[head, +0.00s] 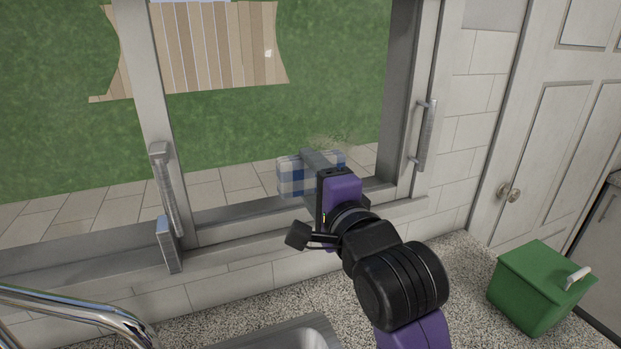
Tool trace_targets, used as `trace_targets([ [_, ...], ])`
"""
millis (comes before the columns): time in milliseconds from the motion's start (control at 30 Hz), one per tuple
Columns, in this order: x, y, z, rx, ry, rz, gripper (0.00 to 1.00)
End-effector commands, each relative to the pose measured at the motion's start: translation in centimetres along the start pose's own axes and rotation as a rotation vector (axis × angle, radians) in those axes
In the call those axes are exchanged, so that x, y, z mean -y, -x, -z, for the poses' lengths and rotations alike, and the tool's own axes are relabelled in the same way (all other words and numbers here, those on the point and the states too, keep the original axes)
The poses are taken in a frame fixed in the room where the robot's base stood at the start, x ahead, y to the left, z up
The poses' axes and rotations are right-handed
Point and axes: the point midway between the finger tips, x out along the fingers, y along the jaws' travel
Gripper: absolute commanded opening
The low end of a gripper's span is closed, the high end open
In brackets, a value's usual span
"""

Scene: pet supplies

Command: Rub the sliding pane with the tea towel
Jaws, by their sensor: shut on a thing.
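The tea towel (291,177) is blue and white checked and folded into a small pad. My gripper (318,168) is shut on it and holds it up at the lower part of the sliding pane (345,60). The towel looks to be at the glass, but I cannot tell whether it touches. A faint brownish smudge shows on the pane just above the towel. The pane has a grey frame with a handle (166,190) on its left upright and another handle (425,135) at the right. My gripper and wrist hide part of the towel and the lower frame.

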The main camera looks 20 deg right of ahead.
Motion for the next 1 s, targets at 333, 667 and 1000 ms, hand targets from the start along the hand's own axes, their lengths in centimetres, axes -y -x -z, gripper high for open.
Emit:
trace_targets([
  [333, 0.0, -0.5, 0.0, 0.0, 0.0, 0.0, 0.29],
  [667, 0.1, -1.1, 0.0, 0.0, 0.0, 0.001, 0.29],
  [1000, 0.0, -1.7, 0.0, 0.0, 0.0, 0.0, 0.29],
])
